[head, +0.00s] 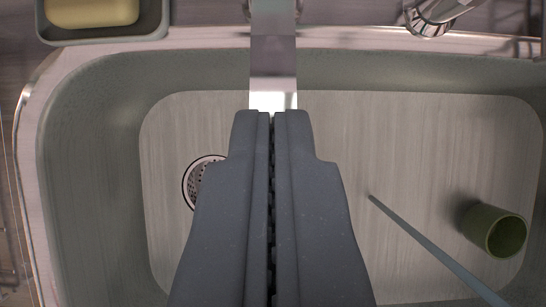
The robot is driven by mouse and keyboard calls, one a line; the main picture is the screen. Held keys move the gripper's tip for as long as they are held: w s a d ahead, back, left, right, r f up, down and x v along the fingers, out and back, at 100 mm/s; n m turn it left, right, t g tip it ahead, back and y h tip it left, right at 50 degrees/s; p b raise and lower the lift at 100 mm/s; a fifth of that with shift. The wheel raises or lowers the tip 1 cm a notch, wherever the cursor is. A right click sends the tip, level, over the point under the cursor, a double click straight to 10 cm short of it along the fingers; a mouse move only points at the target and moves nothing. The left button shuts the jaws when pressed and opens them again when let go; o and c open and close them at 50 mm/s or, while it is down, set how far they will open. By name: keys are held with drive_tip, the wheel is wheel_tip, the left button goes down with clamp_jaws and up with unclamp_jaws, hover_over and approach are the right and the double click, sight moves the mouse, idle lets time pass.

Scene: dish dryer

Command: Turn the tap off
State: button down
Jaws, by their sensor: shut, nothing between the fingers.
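A flat, shiny chrome bar (273,60) runs down from the top edge, over the sink rim, to my fingertips; it looks like part of the tap, but I cannot tell if it is the spout or the handle. My gripper (271,116) is shut and empty, its dark fingers pointing at the bar's near end. The tips look very close to that end; whether they touch is unclear. A curved chrome fitting (432,16) is cut off at the top right. A thin blue-grey streak (430,246), a rod or water, slants to the lower right.
The grey sink basin (90,180) lies below my gripper, with a round drain (196,181) partly hidden by the fingers. A green cup (494,232) lies at the basin's right. A grey dish (105,38) with a yellow soap (92,11) is at the top left.

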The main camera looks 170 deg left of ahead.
idle(0.3)
drive_tip(key=shift+s+a+f+b, duration=0.1)
drive_tip(key=shift+s+f+b, duration=0.3)
drive_tip(key=shift+f, duration=0.4)
drive_tip(key=shift+s+a+f+b, duration=0.1)
drive_tip(key=shift+s+f+b, duration=0.25)
drive_tip(key=shift+f, duration=0.4)
drive_tip(key=shift+s, duration=0.1)
drive_tip(key=r, duration=0.3)
drive_tip(key=r+p, duration=0.1)
drive_tip(key=shift+w+r, duration=0.25)
drive_tip(key=shift+r, duration=0.1)
drive_tip(key=s+r+t, duration=0.3)
drive_tip(key=s+r, duration=0.4)
drive_tip(key=r, duration=1.1)
drive_tip(key=s+r+n+t, duration=0.1)
drive_tip(key=s+r+t, duration=0.2)
drive_tip(key=r, duration=1.5)
drive_tip(key=s+r+n+t+y, duration=0.1)
drive_tip(key=s+r+t, duration=0.2)
drive_tip(key=s+r, duration=0.8)
wheel_tip(320, 180, up, 7)
drive_tip(key=shift+s+d, duration=0.15)
drive_tip(key=shift+d, duration=0.15)
